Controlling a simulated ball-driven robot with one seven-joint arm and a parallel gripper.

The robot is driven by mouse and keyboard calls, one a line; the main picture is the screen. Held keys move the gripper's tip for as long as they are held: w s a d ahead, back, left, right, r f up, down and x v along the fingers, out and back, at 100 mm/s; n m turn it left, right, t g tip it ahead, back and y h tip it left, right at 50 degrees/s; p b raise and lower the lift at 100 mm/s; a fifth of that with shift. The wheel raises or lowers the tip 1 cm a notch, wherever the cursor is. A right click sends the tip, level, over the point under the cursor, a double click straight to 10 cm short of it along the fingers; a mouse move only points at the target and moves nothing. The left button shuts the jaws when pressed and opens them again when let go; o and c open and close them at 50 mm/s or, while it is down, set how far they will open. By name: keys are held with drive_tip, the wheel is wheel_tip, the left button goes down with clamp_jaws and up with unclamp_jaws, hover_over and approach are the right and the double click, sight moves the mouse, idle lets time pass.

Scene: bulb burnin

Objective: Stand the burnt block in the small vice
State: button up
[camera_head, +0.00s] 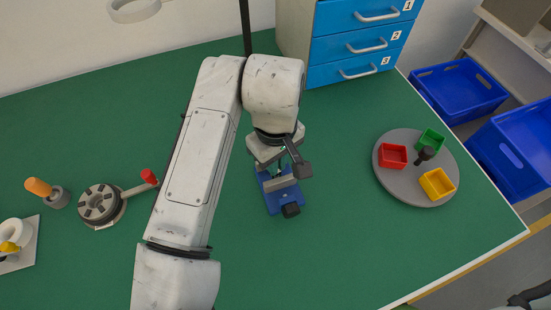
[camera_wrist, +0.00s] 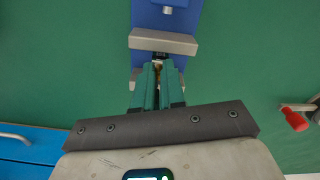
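The small vice (camera_head: 284,195) is blue with pale grey jaws and stands on the green bench, partly hidden by my arm in the head view. In the wrist view its blue body (camera_wrist: 168,18) and a grey jaw (camera_wrist: 163,42) lie just beyond my fingertips. My gripper (camera_wrist: 158,68) has its two teal fingers close together, pointing down at the jaws. A small dark and amber piece, which looks like the burnt block (camera_wrist: 158,63), shows between the fingertips at the vice. Most of it is hidden, and I cannot tell whether it touches the jaws.
A grey turntable (camera_head: 399,186) with red, green and yellow trays stands at the right. A round slotted fixture (camera_head: 98,206) with a red-knobbed lever and an orange-handled tool (camera_head: 39,188) are at the left. Blue drawers (camera_head: 361,45) stand at the back. The front bench is clear.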

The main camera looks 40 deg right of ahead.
drive_tip(key=o, duration=0.5)
drive_tip(key=shift+o, duration=0.2)
wheel_tip(320, 180, up, 11)
drive_tip(key=p, duration=0.1)
drive_tip(key=shift+f, duration=0.15)
idle(0.5)
